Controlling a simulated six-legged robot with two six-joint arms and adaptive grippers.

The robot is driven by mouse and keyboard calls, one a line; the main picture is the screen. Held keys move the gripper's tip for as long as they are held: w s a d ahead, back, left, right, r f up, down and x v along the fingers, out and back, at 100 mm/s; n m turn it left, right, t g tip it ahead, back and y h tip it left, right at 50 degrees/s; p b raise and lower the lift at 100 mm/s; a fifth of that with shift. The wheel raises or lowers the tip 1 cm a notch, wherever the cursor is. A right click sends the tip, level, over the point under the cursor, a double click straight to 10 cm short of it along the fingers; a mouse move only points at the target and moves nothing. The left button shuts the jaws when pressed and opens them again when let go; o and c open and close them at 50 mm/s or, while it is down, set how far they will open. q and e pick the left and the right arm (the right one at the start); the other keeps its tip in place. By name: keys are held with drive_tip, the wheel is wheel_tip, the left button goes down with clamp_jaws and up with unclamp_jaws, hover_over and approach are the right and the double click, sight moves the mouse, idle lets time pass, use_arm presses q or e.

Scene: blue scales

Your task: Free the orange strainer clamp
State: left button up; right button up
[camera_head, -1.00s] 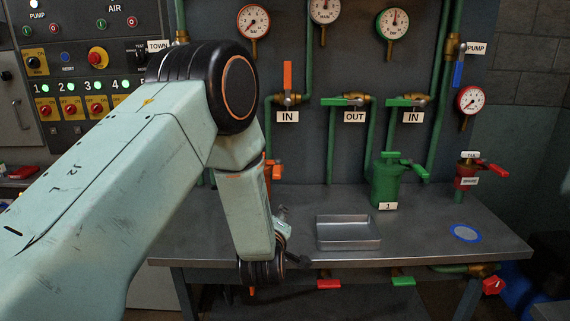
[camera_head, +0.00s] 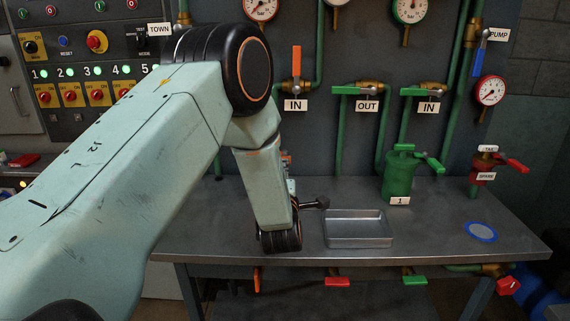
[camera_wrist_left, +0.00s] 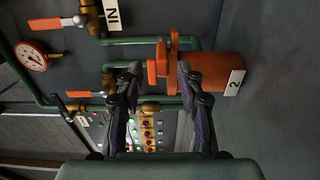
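The orange strainer (camera_wrist_left: 212,72), labelled 2, lies sideways in the left wrist view, with its orange clamp (camera_wrist_left: 160,62) at its left end. In the head view my left arm hides nearly all of it. My left gripper (camera_wrist_left: 146,75) is open, its two dark fingers apart. The clamp shows between and just beyond the fingertips, closer to the right finger; I cannot tell whether they touch. In the head view the forearm hides most of the left gripper. My right gripper is not in view.
On the metal bench (camera_head: 225,240) stand an empty metal tray (camera_head: 358,241), a green strainer (camera_head: 398,177) labelled 1, a blue-rimmed disc (camera_head: 481,232) and a red spare unit (camera_head: 480,172). Pipes and valve handles, including an orange one (camera_head: 296,60), line the wall behind.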

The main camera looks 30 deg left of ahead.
use_arm(q)
drive_tip(key=x, duration=0.5)
drive_tip(key=shift+w+a+f, duration=0.15)
drive_tip(key=shift+a+f, duration=0.05)
drive_tip(key=shift+f, duration=0.15)
drive_tip(key=shift+w+a+r, duration=0.1)
drive_tip(key=shift+w, duration=0.15)
drive_tip(key=shift+w+r, duration=0.1)
drive_tip(key=shift+r, duration=0.1)
drive_tip(key=shift+f, duration=0.1)
drive_tip(key=shift+w+a+f, duration=0.1)
drive_tip(key=shift+w, duration=0.05)
drive_tip(key=shift+c, duration=1)
drive_tip(key=shift+r, duration=0.2)
clamp_jaws()
